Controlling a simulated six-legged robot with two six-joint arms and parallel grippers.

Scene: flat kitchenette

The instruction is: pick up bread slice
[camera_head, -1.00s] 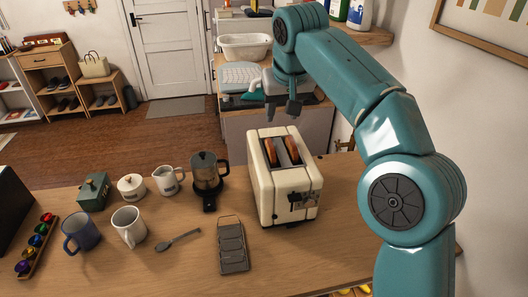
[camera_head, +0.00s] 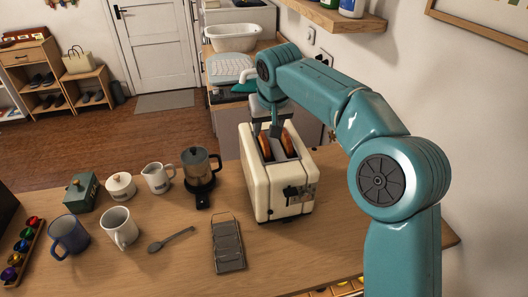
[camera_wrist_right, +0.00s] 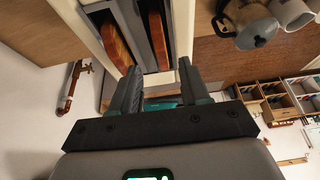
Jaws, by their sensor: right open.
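The cream toaster (camera_head: 282,190) stands upright on the wooden counter, with two browned bread slices in its slots, a left one (camera_head: 264,147) and a right one (camera_head: 288,143). My right gripper (camera_head: 266,131) is open and points down just above the far end of the slots. In the right wrist view the fingers (camera_wrist_right: 158,95) are apart, with nothing between them. The slices show beyond the fingertips there, one (camera_wrist_right: 118,40) at the left and one (camera_wrist_right: 158,40) at the right. The lower parts of the slices are hidden inside the toaster. My left gripper is not in view.
A coffee pot (camera_head: 198,168) stands left of the toaster, and a flat grater (camera_head: 228,246) lies in front. Mugs, a creamer (camera_head: 158,177), a sugar pot (camera_head: 120,186) and a spoon (camera_head: 171,239) are further left. The counter right of the toaster (camera_head: 336,200) is bare.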

